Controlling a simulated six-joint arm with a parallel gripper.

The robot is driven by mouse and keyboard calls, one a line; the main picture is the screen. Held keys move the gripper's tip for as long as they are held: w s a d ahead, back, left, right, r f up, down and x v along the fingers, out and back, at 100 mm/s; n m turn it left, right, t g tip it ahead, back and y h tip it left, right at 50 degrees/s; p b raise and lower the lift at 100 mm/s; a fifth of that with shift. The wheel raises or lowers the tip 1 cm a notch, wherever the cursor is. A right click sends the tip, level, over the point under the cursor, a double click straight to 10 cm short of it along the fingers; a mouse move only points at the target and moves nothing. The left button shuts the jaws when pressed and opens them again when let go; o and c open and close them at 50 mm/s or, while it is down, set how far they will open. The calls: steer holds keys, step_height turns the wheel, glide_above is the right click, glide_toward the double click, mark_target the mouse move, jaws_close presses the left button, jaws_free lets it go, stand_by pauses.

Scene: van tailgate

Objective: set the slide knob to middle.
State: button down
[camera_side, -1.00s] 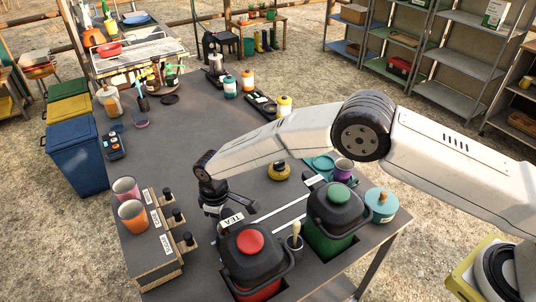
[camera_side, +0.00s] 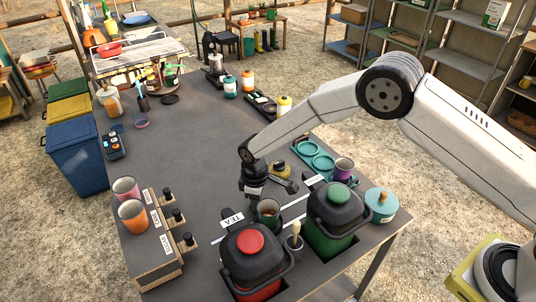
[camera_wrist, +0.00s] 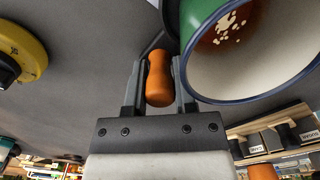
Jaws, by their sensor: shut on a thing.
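The orange slide knob (camera_wrist: 158,78) stands between my gripper's fingers (camera_wrist: 160,82) in the wrist view, and my gripper is shut on it. In the side view my gripper (camera_side: 254,192) is down beside a dark mug (camera_side: 268,211), and the knob is hidden there. The mug has a blue rim and some brown contents in the wrist view (camera_wrist: 255,60), close to the right finger. It stands on the line of the pale slide track (camera_side: 293,204), between the TEA sign (camera_side: 232,219) and another small sign (camera_side: 315,181).
A yellow round thing (camera_side: 280,170) sits just behind my gripper. Labelled boxes (camera_side: 157,240) stand at left. The table's middle left is clear.

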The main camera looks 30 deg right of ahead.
steer(key=shift+d, duration=0.1)
steer(key=c, duration=0.7)
jaws_free()
steer(key=shift+r, duration=3.95)
